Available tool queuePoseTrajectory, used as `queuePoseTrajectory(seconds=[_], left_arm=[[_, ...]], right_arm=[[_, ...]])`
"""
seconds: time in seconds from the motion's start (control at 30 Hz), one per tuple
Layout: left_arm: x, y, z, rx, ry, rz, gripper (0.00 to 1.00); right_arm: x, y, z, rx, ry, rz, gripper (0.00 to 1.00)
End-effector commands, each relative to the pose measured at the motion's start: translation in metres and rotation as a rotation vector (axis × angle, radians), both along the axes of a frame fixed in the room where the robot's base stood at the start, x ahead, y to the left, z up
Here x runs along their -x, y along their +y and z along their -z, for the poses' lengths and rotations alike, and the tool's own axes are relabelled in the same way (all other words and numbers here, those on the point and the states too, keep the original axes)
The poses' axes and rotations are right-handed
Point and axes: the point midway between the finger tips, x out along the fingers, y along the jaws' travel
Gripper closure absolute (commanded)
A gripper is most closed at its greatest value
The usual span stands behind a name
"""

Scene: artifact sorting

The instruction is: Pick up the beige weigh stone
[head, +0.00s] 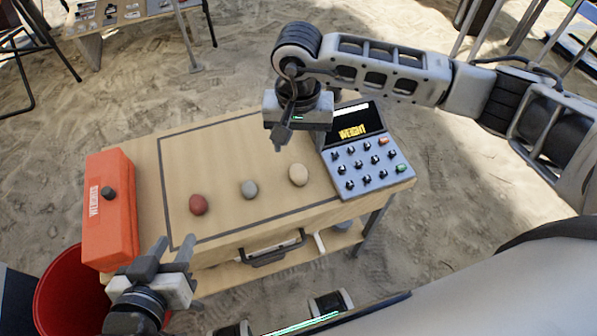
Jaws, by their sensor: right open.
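The beige weigh stone (298,175) lies on the wooden table (225,150), right of the grey stone (249,189) and the dark red stone (198,204). My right gripper (281,138) hangs above the table, up and slightly left of the beige stone in the picture, pointing down. It is open and holds nothing that I can see; one finger largely hides the other. My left gripper (170,252) is at the table's near left corner, with its fingers apart and empty, away from the stones.
A scale console (365,160) with a "WEIGHT" display and several knobs stands on the table's right side. An orange box (108,215) sits on the left end. A red bin (65,300) stands below it. A drawer handle (270,255) juts from the front edge.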

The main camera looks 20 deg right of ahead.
Motion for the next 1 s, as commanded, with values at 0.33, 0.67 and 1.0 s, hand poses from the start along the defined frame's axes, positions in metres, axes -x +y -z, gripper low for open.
queuePoseTrajectory(seconds=[0.33, 0.67, 1.0], left_arm=[[0.001, 0.0, 0.003, -0.002, 0.003, 0.001, 0.64], [0.001, 0.0, 0.003, -0.001, 0.004, 0.001, 0.64], [0.001, 0.0, 0.004, -0.002, 0.005, 0.001, 0.64]], right_arm=[[0.001, 0.001, 0.042, -0.002, 0.0, -0.001, 0.4], [0.002, 0.0, 0.086, -0.003, 0.003, 0.001, 0.4], [0.001, 0.0, 0.093, -0.003, 0.0, 0.0, 0.43]])
